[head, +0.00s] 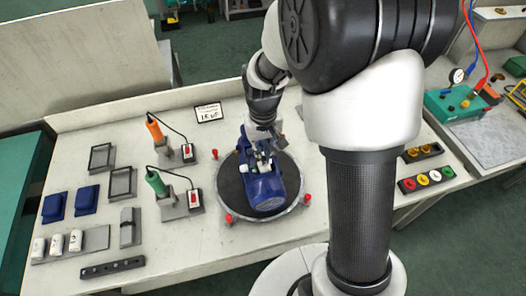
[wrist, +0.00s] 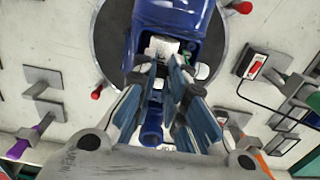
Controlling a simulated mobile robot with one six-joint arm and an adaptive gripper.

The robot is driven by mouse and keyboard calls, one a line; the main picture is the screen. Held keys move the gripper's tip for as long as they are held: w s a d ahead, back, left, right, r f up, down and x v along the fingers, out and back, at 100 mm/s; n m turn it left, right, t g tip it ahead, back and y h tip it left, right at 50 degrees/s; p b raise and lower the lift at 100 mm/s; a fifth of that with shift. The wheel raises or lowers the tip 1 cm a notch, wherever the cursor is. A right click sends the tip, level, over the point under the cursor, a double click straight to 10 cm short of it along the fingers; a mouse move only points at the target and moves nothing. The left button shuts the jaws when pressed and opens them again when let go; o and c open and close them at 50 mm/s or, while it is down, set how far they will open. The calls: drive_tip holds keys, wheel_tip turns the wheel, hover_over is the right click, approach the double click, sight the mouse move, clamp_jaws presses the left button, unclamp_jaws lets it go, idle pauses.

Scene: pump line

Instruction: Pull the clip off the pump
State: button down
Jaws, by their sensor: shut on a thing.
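The blue pump (head: 264,190) lies on a round dark turntable (head: 229,186) in the middle of the bench. It also shows at the top of the wrist view (wrist: 176,17). My gripper (head: 263,152) reaches down onto the pump's upper part, and its fingers (wrist: 164,68) point at the opening in the blue housing. A pale grey-white part (wrist: 161,47) shows in that opening, at the fingertips. The fingers are closed on the clip, which is small and mostly hidden between them. I cannot tell whether the clip is still seated on the pump.
Red knobs (head: 228,218) stand around the turntable. An orange-handled tool (head: 154,131) and a green-handled tool (head: 156,183) stand in holders to the left. Blue blocks (head: 54,207) and white cylinders (head: 75,240) sit farther left.

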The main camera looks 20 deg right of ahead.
drive_tip(key=c, duration=2.1)
unclamp_jaws()
drive_tip(key=shift+c, duration=0.2)
clamp_jaws()
drive_tip(key=shift+r+p, duration=1.75)
drive_tip(key=shift+r, duration=0.35)
drive_tip(key=shift+s+f, duration=0.1)
